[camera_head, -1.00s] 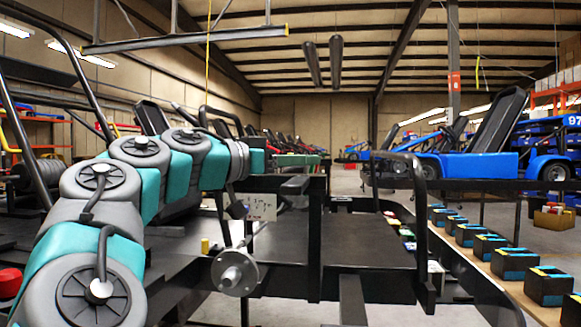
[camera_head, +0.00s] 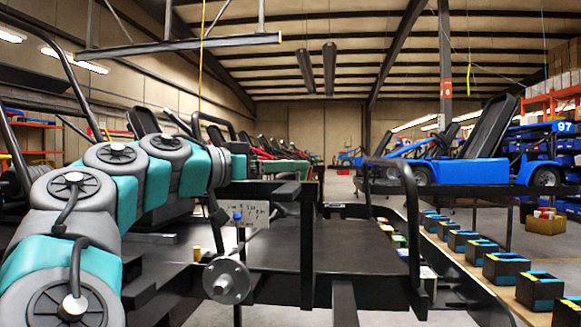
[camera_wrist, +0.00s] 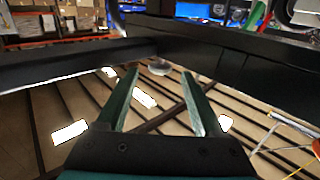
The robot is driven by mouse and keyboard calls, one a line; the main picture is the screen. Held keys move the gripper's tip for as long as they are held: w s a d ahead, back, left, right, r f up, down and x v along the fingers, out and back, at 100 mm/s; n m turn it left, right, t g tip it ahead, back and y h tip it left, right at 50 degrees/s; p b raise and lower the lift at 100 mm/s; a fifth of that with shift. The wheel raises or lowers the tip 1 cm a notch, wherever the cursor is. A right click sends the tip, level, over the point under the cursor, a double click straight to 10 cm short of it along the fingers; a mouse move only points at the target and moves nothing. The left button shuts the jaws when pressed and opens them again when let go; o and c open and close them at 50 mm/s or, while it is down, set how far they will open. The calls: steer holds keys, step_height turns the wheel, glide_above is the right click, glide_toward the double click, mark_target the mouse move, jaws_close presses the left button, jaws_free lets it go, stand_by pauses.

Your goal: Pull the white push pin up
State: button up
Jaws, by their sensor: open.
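My gripper (camera_wrist: 161,76) shows in the wrist view as two green fingers, spread apart with nothing held between them. A small pale round thing (camera_wrist: 159,67) appears between and beyond the fingertips, beside a dark beam; I cannot tell whether it is the white push pin. In the head view my arm reaches in from the left and ends above the dark kart stand (camera_head: 365,245); its fingers are not clear there. I cannot make out a white push pin in the head view.
A grey round hub (camera_head: 227,280) sits at the stand's front. Upright black bars (camera_head: 411,240) rise at its right. Several dark boxes (camera_head: 505,268) line a wooden bench at right. A blue kart (camera_head: 468,170) stands behind. Dark beams (camera_wrist: 75,65) cross close to the fingers.

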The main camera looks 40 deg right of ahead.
steer(key=a, duration=0.6)
steer(key=shift+w, duration=0.2)
steer(key=shift+a, duration=0.1)
